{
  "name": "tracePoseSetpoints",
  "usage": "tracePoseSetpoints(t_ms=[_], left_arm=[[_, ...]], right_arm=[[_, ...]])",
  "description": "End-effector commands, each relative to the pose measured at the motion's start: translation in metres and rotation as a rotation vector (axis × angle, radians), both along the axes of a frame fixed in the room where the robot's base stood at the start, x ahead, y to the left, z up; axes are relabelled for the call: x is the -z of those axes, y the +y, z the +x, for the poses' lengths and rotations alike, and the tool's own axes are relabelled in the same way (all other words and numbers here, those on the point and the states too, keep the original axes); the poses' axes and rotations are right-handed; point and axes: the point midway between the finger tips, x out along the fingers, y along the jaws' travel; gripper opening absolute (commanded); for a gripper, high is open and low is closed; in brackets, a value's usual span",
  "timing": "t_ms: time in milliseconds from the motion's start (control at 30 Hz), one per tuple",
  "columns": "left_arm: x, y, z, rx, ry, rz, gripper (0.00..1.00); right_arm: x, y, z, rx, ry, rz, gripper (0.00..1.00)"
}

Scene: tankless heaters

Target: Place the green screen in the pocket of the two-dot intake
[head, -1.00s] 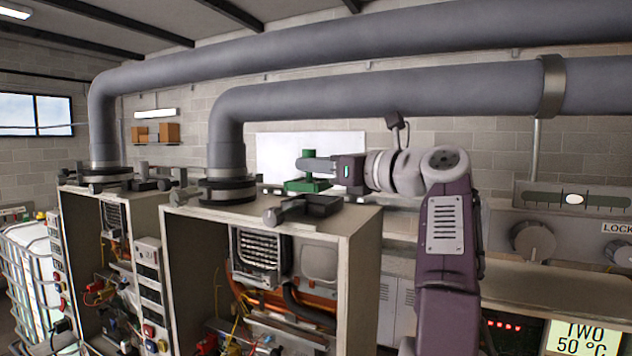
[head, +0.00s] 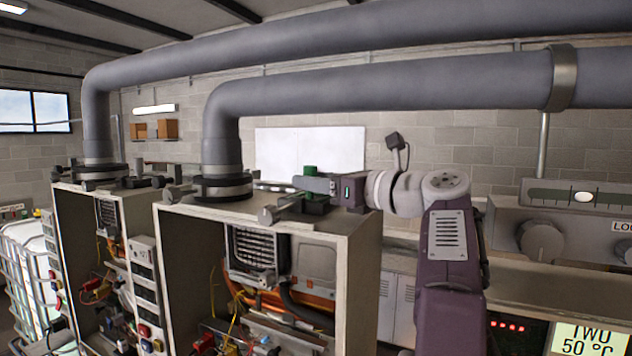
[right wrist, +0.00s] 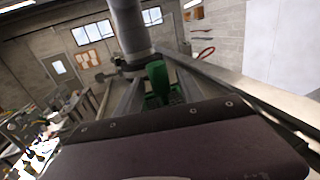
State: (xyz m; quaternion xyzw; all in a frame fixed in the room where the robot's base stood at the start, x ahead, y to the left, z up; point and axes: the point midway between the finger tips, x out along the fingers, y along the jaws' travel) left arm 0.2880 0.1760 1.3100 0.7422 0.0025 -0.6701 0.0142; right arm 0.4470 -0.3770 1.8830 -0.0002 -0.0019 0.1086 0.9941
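The green screen shows by its upright stem (head: 310,170) in the head view. Its base is mostly hidden behind my gripper finger and the dark rim. My right gripper (head: 318,185) is shut on the stem, low over a dark open-topped intake pocket (head: 290,213) on the nearer heater's top. In the right wrist view, the green stem (right wrist: 157,74) stands between the two grey fingers, with some green base below. I cannot tell whether the base is fully seated. No dots are readable on the intake. My left gripper is not in view.
A grey pipe (head: 224,140) rises from a flange left of the pocket. Another heater (head: 80,215) stands to the left. The nearer heater cabinet (head: 352,265) is open at the front. A panel with knobs (head: 541,240) and a display reading "TWO 50 °C" (head: 585,338) stands at right.

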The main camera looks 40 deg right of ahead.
Motion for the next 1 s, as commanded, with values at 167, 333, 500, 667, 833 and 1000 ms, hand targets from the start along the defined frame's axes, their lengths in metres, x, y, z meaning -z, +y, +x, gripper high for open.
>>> tracePoseSetpoints(t_ms=[167, 333, 500, 667, 833, 1000], left_arm=[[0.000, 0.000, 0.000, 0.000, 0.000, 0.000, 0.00], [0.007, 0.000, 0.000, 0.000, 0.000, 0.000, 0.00], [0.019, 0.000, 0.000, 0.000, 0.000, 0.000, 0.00], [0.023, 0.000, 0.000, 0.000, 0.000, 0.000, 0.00], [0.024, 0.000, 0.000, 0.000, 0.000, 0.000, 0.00], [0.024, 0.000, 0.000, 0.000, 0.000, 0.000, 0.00]], right_arm=[[-0.001, 0.000, 0.000, 0.000, -0.001, -0.001, 0.46], [0.002, -0.005, -0.015, 0.005, -0.001, -0.002, 0.46], [0.003, -0.014, -0.054, 0.009, -0.002, -0.003, 0.46], [0.002, -0.022, -0.091, 0.008, 0.000, -0.002, 0.46], [0.000, -0.025, -0.113, 0.003, -0.001, -0.001, 0.46], [0.000, -0.026, -0.118, 0.000, -0.001, -0.001, 0.46]])
